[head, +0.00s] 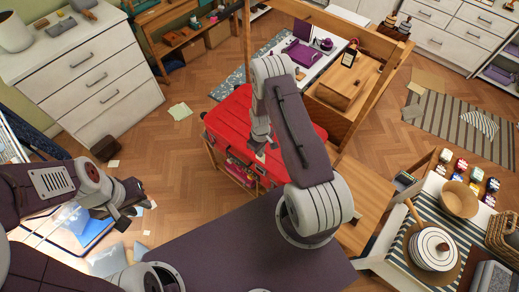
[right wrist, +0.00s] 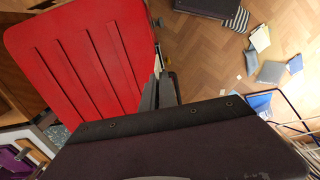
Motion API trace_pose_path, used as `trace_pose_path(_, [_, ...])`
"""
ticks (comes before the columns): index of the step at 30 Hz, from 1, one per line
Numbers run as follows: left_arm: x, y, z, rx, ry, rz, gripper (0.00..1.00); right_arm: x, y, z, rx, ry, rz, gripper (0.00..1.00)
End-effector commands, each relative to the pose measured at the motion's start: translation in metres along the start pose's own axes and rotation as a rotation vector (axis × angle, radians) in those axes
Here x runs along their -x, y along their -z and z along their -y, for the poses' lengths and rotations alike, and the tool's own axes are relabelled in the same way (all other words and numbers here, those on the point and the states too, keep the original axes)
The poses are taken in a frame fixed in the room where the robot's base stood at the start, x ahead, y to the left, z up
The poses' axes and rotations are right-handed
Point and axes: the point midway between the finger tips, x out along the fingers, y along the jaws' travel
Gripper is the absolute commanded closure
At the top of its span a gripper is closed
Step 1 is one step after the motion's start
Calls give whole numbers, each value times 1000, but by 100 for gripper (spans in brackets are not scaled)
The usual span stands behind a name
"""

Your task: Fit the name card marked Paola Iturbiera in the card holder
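A red ridged suitcase (head: 234,117) stands in the middle of the head view; its red shell (right wrist: 82,55) fills the upper left of the right wrist view. My right gripper (head: 262,143) is over the suitcase, with its fingers (right wrist: 160,90) beside the shell's edge in the wrist view. A small pale patch (head: 260,156) shows just below these fingers; I cannot tell whether it is a card. My left gripper (head: 131,206) is open and apart from the suitcase, at the lower left. No name or card holder can be read in either view.
A white drawer chest (head: 95,85) stands at the upper left. A wooden-framed desk (head: 350,85) is behind the suitcase. Papers (head: 180,111) lie on the floor. Open floor lies between chest and suitcase.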

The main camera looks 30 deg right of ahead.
Motion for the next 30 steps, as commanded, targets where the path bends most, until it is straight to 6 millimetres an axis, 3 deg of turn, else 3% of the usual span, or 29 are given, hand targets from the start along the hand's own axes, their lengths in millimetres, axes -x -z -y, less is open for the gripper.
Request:
trace_pose_path(8, [-13, -1, 0, 0, 0, 0, 72, -12, -1, 0, -1, 1, 0, 100])
trace_pose_path(19, [-50, -5, 1, 0, 0, 0, 72, -54, -1, 0, 0, 1, 0, 100])
trace_pose_path(30, [-53, -5, 1, 0, 0, 0, 72, -58, -1, 0, 0, 1, 0, 100])
